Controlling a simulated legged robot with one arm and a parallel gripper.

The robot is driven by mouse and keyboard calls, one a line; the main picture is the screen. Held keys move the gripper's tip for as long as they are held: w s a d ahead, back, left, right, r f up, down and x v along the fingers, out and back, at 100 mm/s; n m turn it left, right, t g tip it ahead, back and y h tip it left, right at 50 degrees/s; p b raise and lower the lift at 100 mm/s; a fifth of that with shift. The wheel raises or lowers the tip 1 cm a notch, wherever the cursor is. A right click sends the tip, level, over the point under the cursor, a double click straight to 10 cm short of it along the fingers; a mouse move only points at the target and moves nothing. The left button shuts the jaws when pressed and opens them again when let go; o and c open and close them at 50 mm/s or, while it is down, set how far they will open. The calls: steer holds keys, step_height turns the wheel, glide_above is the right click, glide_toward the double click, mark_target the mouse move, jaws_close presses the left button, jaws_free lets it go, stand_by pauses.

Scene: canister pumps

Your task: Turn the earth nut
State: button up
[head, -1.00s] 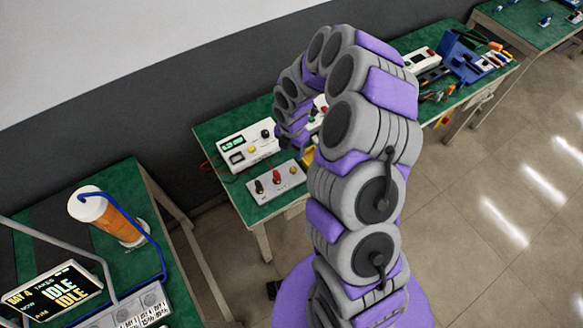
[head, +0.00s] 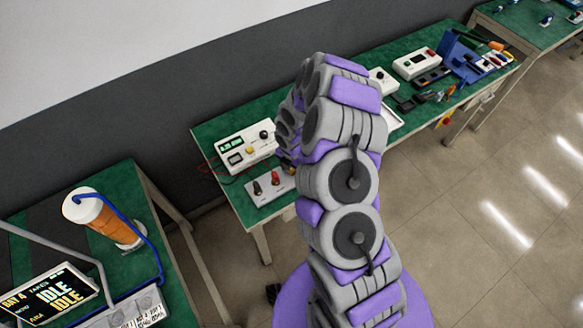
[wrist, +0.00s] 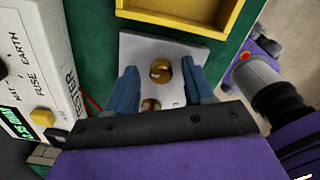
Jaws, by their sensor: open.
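In the wrist view a pale grey plate (wrist: 215,52) lies on the green bench top. A brass nut (wrist: 164,69) with a light post in its middle stands on it, and a second brass part (wrist: 150,104) shows lower down, partly hidden by my gripper. I cannot tell from any label which one is the earth nut. My gripper (wrist: 162,78) is open, with one blue finger on each side of the upper nut and a gap to it on both sides.
A yellow tray (wrist: 178,18) lies just beyond the plate. A white tester (wrist: 28,45) with a yellow button is close on the left; it also shows in the head view (head: 247,146). A terminal box (head: 270,187) with black and red posts stands in front of it.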

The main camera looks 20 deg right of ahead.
steer(key=shift+c, duration=0.2)
jaws_close()
steer(key=shift+m, duration=0.3)
